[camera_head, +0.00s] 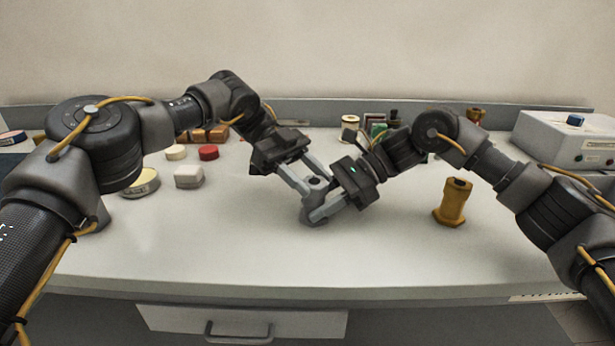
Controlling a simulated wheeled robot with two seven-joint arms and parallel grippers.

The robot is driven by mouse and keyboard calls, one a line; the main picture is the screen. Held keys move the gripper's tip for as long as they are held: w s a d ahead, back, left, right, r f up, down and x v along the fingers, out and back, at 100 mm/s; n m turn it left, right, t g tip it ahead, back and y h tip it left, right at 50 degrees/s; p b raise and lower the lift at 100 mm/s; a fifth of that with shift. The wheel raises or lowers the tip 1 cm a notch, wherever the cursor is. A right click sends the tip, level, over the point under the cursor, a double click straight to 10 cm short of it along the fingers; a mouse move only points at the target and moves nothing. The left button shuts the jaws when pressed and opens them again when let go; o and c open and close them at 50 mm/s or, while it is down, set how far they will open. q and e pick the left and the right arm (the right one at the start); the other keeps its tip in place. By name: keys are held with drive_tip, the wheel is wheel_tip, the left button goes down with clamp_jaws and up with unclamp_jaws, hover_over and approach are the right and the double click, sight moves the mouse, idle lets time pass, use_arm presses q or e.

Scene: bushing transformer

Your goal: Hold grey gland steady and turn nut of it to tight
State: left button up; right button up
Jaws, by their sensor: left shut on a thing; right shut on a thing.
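The grey gland (314,214) is near the middle of the bench, between my two grippers and partly hidden by their fingers. Its upper part, with a dark opening, shows between the fingertips. My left gripper (312,187) comes from the upper left and is shut on the gland's upper part. My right gripper (318,212) comes from the right and is shut on the gland lower down. The grey fingers and grey gland blend together, so the line between nut and body is hard to make out.
A brass gland (452,203) stands at the right. A white block (188,177), a round tin (142,183) and a red cap (208,152) are at the left. A grey instrument box (565,140) is at the back right. The bench front (250,265) is clear.

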drive_tip(key=shift+f, duration=0.2)
use_arm(q)
drive_tip(key=o, duration=1)
drive_tip(key=shift+f+n+h, duration=0.1)
drive_tip(key=shift+n+h, duration=0.2)
